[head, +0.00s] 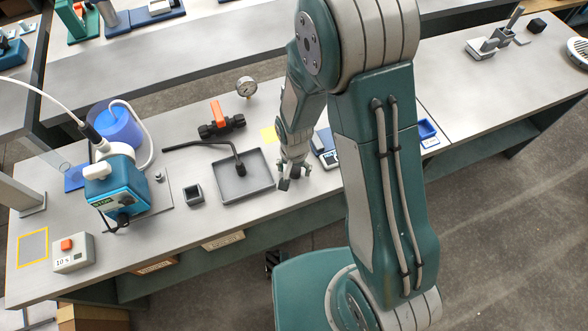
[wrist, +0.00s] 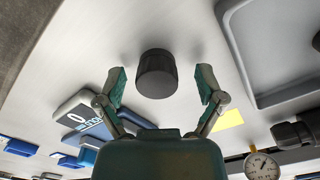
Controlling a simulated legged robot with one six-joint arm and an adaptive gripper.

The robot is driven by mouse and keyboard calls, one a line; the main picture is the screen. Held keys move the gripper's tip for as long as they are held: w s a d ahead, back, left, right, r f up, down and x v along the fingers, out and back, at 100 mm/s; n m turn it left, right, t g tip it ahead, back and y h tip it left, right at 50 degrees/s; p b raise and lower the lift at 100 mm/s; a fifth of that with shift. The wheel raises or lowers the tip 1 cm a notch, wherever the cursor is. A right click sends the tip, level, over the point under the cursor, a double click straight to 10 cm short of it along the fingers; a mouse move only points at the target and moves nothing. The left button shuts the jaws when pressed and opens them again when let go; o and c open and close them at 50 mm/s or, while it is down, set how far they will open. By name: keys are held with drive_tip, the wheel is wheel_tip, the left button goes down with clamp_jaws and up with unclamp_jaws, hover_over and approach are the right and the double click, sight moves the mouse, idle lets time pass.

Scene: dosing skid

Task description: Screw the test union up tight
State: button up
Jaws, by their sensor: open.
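A dark, ribbed round piece, which looks like the test union (wrist: 157,74), stands on the grey bench between my fingers in the wrist view. My gripper (wrist: 163,88) is open, with one green-padded finger on each side of the piece and a gap on both sides. In the head view my gripper (head: 294,179) points down at the bench just right of the grey tray. The union is small and partly hidden by the fingers there. I cannot tell how far its thread is engaged.
A meter (head: 328,158) stands close right of my gripper. The teal pump (head: 118,187) is far left.

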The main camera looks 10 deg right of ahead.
sight(294, 169)
drive_tip(key=shift+d, duration=0.1)
drive_tip(key=c, duration=1)
drive_tip(key=shift+c, duration=0.2)
drive_tip(key=shift+r, duration=0.1)
drive_tip(key=shift+r, duration=0.5)
drive_tip(key=shift+s+a+r, duration=0.1)
drive_tip(key=shift+a+r, duration=0.1)
drive_tip(key=shift+r, duration=1.05)
drive_tip(key=s+a+r, duration=0.8)
drive_tip(key=s+r, duration=0.1)
drive_tip(key=s, duration=0.2)
drive_tip(key=w+a, duration=0.2)
drive_tip(key=w, duration=0.2)
drive_tip(key=w+a, duration=0.2)
drive_tip(key=w, duration=0.2)
drive_tip(key=w+a, duration=0.2)
drive_tip(key=w, duration=0.3)
drive_tip(key=shift+a+r, duration=0.1)
drive_tip(key=shift+r, duration=0.15)
